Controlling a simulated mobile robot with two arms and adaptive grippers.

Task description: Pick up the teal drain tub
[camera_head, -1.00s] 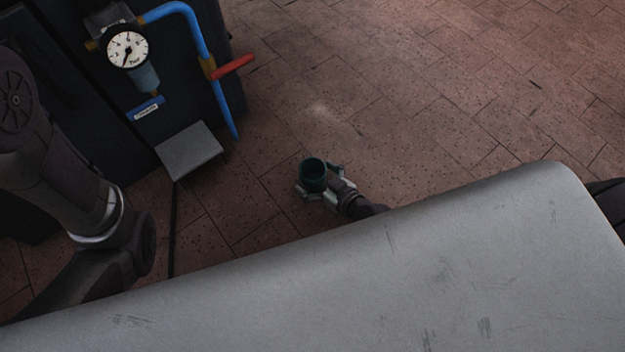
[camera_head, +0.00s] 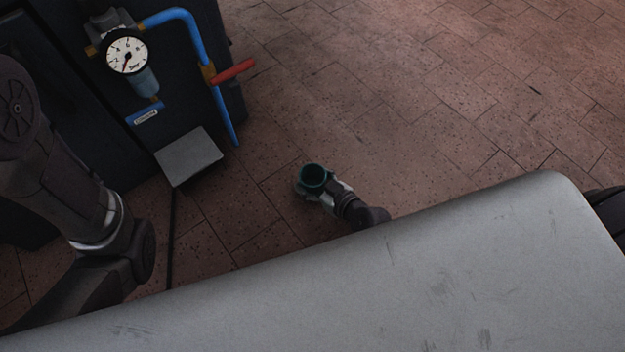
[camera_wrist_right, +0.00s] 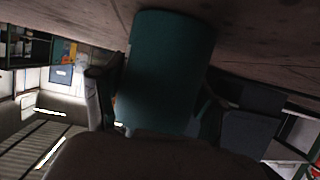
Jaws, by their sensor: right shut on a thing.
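The teal drain tub (camera_head: 313,176) is a small round open-topped cup shape over the brick floor in the head view. My right gripper (camera_head: 317,186) is shut on it, with fingers at its sides. In the right wrist view the tub (camera_wrist_right: 165,70) fills the middle, upright against the camera, between the two fingers of my right gripper (camera_wrist_right: 155,95). In the head view I cannot tell whether the tub touches the floor. My left arm shows at the left of the head view, but its gripper is out of view.
A dark machine with a pressure gauge (camera_head: 127,52), a blue pipe (camera_head: 207,62) and a red lever handle (camera_head: 233,72) stands at the upper left. A grey plate (camera_head: 189,157) juts from it. The brick floor (camera_head: 430,110) to the right of the tub is clear.

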